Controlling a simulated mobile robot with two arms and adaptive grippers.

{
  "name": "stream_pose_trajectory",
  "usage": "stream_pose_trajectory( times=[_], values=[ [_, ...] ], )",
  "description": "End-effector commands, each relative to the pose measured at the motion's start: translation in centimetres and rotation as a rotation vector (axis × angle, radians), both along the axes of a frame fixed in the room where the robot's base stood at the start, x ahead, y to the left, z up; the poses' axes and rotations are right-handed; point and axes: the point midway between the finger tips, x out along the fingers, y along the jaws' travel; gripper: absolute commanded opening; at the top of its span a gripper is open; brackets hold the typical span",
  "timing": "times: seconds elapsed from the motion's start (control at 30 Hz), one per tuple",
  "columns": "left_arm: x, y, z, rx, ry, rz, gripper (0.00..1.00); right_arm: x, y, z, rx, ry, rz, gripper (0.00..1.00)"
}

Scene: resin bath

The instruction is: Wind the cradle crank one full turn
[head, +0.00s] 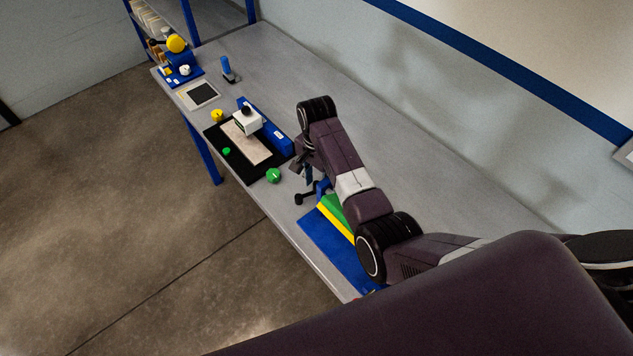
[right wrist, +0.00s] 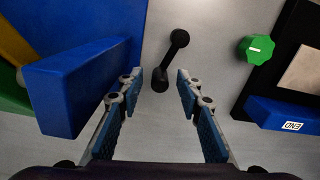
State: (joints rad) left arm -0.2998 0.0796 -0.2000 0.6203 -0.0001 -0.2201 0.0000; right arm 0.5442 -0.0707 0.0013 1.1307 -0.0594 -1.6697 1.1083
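The crank (right wrist: 172,58) is a black arm with a round knob at its far end and a round hub at its near end. It also shows in the head view (head: 304,198), beside the front of the blue cradle block (right wrist: 80,85) with green and yellow parts (head: 337,215). My right gripper (right wrist: 160,86) is open and points down over the crank. Its fingers lie on either side of the hub, with gaps showing, and the knob is beyond the fingertips. In the head view the right gripper (head: 306,174) is partly hidden by its arm. My left gripper is not in view.
A green knob (right wrist: 256,49) stands close to the right of the crank, by a black panel (head: 220,146) with a blue bar (head: 277,139) marked END. A blue base (head: 330,246) lies under the cradle. The grey bench (head: 385,150) is clear toward the wall.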

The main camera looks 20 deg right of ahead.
Motion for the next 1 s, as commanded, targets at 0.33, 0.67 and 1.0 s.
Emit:
stream_pose_trajectory(
  times=[0.33,0.67,1.0],
  values=[
    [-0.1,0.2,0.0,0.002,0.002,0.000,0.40,0.1,0.0,1.1,0.000,-0.002,0.000,0.33],
    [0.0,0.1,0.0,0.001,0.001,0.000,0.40,0.0,0.0,7.9,0.001,-0.004,0.000,0.33],
    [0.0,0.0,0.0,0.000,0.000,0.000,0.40,-0.1,0.0,11.8,0.000,0.000,0.001,0.33]
  ],
)
